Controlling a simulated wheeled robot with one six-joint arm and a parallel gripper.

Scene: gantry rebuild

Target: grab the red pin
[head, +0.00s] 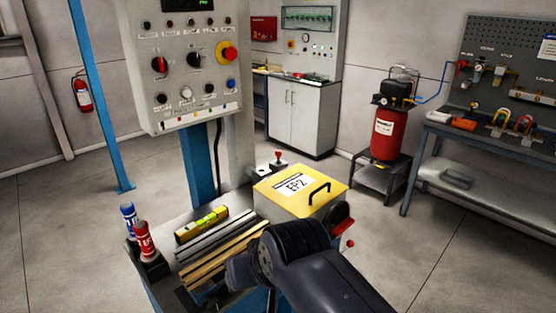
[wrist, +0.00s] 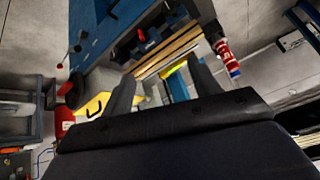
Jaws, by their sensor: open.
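A small red piece (wrist: 142,36) sits in a dark holder on a blue surface in the wrist view; it may be the red pin, but it is too small to be sure. It lies beyond my gripper (wrist: 162,72), whose two fingers stand wide apart with nothing between them. In the head view my arm covers that area, and the gripper's fingers cannot be made out. A red knob on a lever (head: 349,243) shows right of my arm, and a red-topped stick (head: 278,154) stands behind the yellow box.
A yellow box with a black handle (head: 300,190) sits beside wooden and metal bars (head: 225,243). A yellow level (head: 202,224) lies by the bars. Red (head: 144,238) and blue (head: 129,216) cans stand at left. A control panel (head: 190,65) rises behind.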

